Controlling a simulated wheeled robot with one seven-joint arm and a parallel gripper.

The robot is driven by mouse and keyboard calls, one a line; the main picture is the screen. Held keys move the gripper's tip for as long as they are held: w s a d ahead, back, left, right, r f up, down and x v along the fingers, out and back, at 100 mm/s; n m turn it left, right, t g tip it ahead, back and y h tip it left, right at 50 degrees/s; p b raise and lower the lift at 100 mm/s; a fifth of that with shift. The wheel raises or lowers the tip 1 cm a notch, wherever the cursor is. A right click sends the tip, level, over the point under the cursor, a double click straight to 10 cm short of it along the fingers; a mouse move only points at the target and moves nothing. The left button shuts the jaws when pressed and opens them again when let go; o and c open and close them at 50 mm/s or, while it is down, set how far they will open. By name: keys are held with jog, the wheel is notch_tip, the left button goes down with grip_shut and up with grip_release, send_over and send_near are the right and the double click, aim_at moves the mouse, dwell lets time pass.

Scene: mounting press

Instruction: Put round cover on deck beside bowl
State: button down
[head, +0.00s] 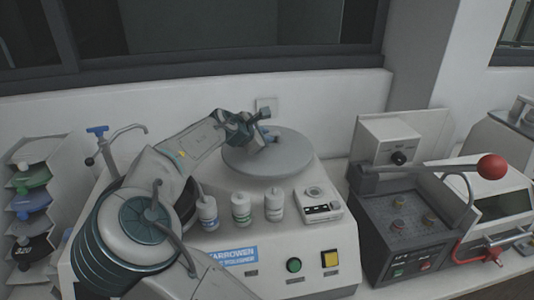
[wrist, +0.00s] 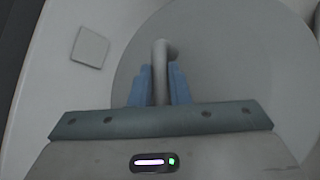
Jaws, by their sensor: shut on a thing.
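The round cover (head: 240,160) is a flat grey disc over the top of the white polisher. In the wrist view the cover (wrist: 235,75) fills the right and middle of the picture. My gripper (head: 268,138) is above the disc, and in the wrist view its blue fingers (wrist: 160,88) are shut on the cover's upright bent handle (wrist: 160,65). The bowl is not visible; the cover hides what is under it. I cannot tell whether the cover rests or is slightly raised. The pale deck (head: 313,172) shows around the disc.
Several white bottles (head: 241,208) and a small control box (head: 318,203) stand along the deck's front. A grey press with a red-knobbed lever (head: 492,167) is at right, a sample rack (head: 35,200) at left.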

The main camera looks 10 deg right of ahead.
aim_at(264, 153)
jog(key=shift+f+p, duration=0.5)
jog(key=shift+f, duration=2.5)
jog(key=shift+f, duration=0.1)
jog(key=c, duration=1.4)
grip_release()
jog(key=shift+o, duration=0.2)
jog(key=b+v, duration=0.2)
jog(key=v, duration=1)
jog(key=shift+a+b, duration=0.1)
jog(key=shift+b, duration=0.3)
